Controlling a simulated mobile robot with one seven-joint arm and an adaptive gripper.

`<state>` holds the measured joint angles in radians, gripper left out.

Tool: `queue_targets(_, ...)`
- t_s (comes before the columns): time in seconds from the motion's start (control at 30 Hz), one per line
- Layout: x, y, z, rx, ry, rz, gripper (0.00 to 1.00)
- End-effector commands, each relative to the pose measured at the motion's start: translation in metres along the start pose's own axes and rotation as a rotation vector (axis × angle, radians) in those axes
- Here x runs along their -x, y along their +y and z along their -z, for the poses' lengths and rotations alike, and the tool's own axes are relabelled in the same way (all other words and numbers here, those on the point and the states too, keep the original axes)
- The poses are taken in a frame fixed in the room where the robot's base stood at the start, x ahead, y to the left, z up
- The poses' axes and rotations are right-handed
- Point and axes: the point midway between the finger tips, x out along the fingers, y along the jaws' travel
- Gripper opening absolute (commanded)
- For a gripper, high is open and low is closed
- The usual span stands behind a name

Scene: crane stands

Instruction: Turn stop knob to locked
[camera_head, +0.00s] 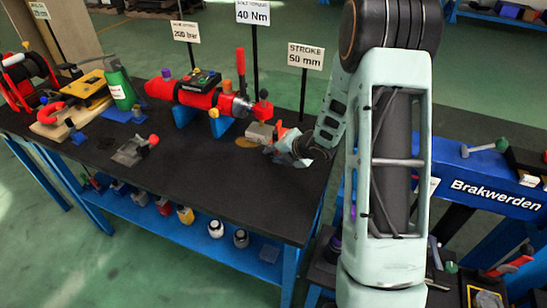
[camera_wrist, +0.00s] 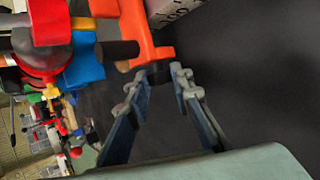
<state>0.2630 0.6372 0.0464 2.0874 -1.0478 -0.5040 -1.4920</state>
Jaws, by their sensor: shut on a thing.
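An orange part (camera_wrist: 140,28), which I take to be the stop knob's body, shows at the top of the wrist view. It also shows beside my gripper in the head view (camera_head: 281,130). A black stub sticks out of its left side. My gripper (camera_wrist: 160,84) has its fingertips at the orange part's lower end, shut around a small dark piece there. In the head view my gripper (camera_head: 296,150) is low over the table's right end and hides most of the knob. I cannot read the knob's position.
A grey block with printed marks (camera_wrist: 168,10) sits beside the orange part. The red cylinder tool (camera_head: 205,95) lies on blue supports to the left. The "STROKE 50 mm" sign (camera_head: 306,56) stands behind. The black tabletop (camera_head: 215,180) in front is mostly clear.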

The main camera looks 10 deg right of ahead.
Motion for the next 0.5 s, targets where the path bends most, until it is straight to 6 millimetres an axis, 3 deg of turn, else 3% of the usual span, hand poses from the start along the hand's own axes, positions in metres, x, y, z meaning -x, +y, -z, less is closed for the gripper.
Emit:
queue_targets(0.4,0.0002,0.0008,-0.0011,-0.003,-0.002,-0.008,0.0)
queue_targets(0.43,0.0002,0.0008,-0.0011,-0.003,-0.002,-0.008,0.23)
queue_targets(0.5,0.0002,0.0007,-0.0011,-0.003,-0.002,-0.008,0.3)
